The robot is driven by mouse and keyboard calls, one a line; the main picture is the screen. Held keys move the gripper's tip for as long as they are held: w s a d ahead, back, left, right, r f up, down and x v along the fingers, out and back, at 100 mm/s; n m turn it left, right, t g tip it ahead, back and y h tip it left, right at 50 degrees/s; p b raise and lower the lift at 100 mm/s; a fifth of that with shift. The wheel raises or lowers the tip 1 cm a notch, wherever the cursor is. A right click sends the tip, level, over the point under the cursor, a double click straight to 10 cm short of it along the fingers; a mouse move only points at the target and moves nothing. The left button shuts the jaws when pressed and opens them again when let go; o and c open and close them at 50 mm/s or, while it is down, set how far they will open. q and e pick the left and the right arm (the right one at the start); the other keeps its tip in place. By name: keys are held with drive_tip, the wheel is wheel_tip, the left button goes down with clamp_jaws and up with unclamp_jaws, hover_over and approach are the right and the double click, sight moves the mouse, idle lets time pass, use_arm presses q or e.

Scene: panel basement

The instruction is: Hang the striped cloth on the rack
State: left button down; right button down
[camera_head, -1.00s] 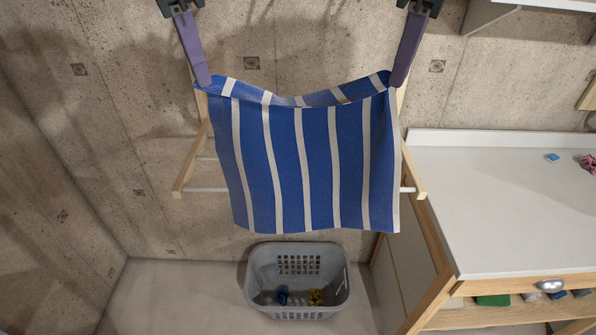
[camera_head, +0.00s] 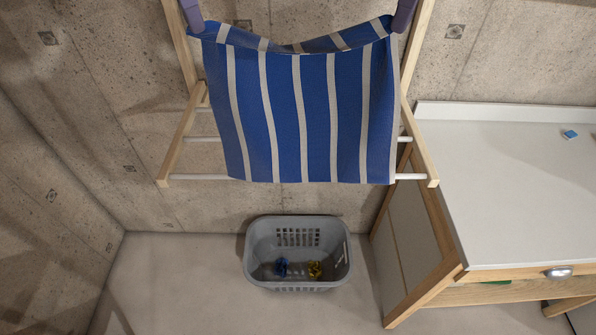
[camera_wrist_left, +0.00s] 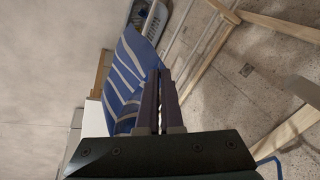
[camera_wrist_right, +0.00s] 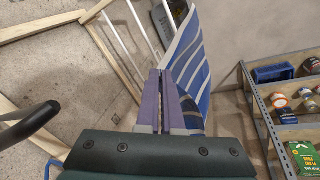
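The blue cloth with white stripes (camera_head: 300,115) hangs spread between my two grippers in the head view, its top edge sagging in the middle. My left gripper (camera_head: 194,22) is at its upper left corner, and my right gripper (camera_head: 400,22) is at its upper right corner. The wrist views show the fingers of the left gripper (camera_wrist_left: 159,78) and right gripper (camera_wrist_right: 161,78) closed together with cloth at them. The wooden rack (camera_head: 179,140) with white rods is on the wall. The cloth is in front of it and hides the middle of its rods.
A grey basket (camera_head: 298,262) with a blue and a yellow item stands on the floor below. A white-topped wooden bench (camera_head: 510,190) stands at the right, with a small blue item on it. The right wrist view shows a shelf unit (camera_wrist_right: 270,120) with cans.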

use_arm(q)
drive_tip(key=shift+f+t, duration=0.1)
drive_tip(key=shift+t, duration=0.2)
use_arm(e)
drive_tip(key=shift+f+t, duration=0.15)
drive_tip(key=shift+t, duration=0.15)
